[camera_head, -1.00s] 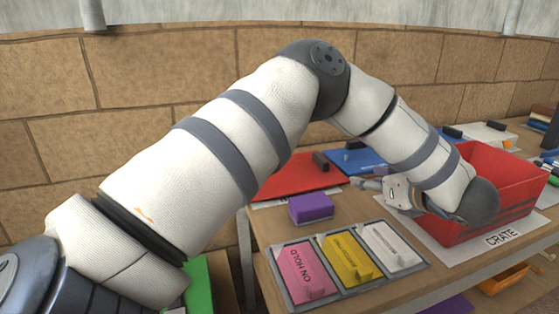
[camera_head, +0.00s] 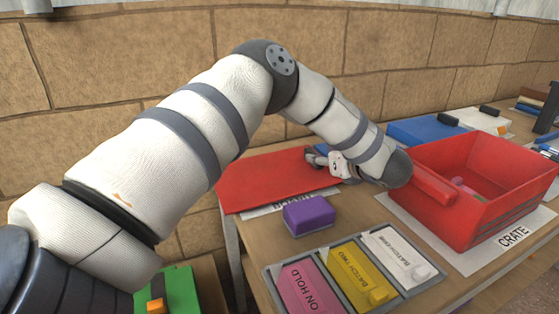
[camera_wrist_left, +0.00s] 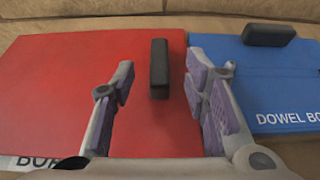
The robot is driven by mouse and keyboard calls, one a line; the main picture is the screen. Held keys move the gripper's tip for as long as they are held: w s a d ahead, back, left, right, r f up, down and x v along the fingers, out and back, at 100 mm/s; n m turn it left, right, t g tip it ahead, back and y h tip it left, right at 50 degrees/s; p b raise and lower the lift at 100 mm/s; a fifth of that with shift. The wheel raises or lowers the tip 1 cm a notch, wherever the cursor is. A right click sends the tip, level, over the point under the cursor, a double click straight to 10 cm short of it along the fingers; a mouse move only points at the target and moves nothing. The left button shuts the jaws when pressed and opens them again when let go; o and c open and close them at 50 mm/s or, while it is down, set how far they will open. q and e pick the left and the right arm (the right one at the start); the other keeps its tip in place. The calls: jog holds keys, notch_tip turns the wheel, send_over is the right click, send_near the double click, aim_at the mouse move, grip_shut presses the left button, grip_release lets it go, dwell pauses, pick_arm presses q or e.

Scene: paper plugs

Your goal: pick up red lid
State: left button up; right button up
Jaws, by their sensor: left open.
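The red lid (camera_head: 262,178) lies flat at the back left of the table in the head view. In the left wrist view the red lid (camera_wrist_left: 65,90) fills the left half, with a black handle (camera_wrist_left: 159,68) standing on it. My left gripper (camera_head: 318,157) is over the lid's right end in the head view and hides the handle there. In the left wrist view my left gripper (camera_wrist_left: 162,85) is open, its fingers on either side of the handle in the picture. I cannot tell the height left between them. My right gripper is not in view.
A blue lid (camera_head: 425,130), marked DOWEL BO in the left wrist view (camera_wrist_left: 265,85), lies right of the red one. A red crate (camera_head: 480,215) stands at the right. A purple block (camera_head: 308,215) and a labelled tray (camera_head: 268,272) are in front.

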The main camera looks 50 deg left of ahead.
pick_arm(q)
jog(key=x, duration=0.3)
jog(key=shift+f, duration=0.1)
jog(key=shift+c, duration=0.6)
grip_shut()
